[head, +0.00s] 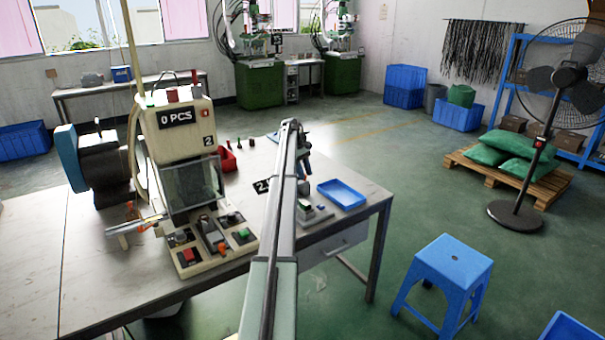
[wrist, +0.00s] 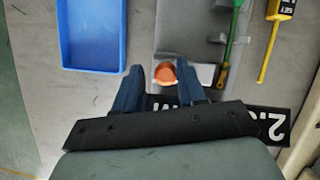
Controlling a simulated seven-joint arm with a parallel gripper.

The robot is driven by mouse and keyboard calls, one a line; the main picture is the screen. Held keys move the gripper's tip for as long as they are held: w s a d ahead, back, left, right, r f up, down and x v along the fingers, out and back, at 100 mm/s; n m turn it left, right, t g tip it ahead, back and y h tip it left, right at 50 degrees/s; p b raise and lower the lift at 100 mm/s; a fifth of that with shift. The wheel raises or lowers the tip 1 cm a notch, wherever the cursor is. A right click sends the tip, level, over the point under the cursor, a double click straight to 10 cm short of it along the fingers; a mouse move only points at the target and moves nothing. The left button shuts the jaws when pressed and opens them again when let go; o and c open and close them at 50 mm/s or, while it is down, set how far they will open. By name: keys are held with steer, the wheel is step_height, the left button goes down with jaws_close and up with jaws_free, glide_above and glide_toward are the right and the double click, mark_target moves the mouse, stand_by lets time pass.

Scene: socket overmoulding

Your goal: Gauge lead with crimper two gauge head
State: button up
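The crimper marked 2 (head: 178,130) stands on the bench in the head view, its counter reading 0 PCS. A thin lead-like piece with an orange end (head: 141,228) shows at its left side. A small grey fixture with a green block, perhaps the gauge (head: 316,216), sits beside my arm. My gripper (head: 304,178) is over the bench near it, partly hidden by my arm. In the wrist view my gripper's (wrist: 163,74) blue fingers are apart. A small orange piece (wrist: 165,72) shows between their tips; a gap shows at its left, and contact at its right is unclear.
A blue tray (head: 341,194) lies near the bench's right edge and shows in the wrist view (wrist: 63,35). A green-handled tool (wrist: 235,40) and yellow tool (wrist: 277,38) lie right of the gripper. A black number sign (wrist: 272,126) is close by. A blue stool (head: 442,268) stands on the floor.

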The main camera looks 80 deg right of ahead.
steer(key=shift+o, duration=1.2)
steer(key=shift+a, duration=0.1)
steer(key=v, duration=1.4)
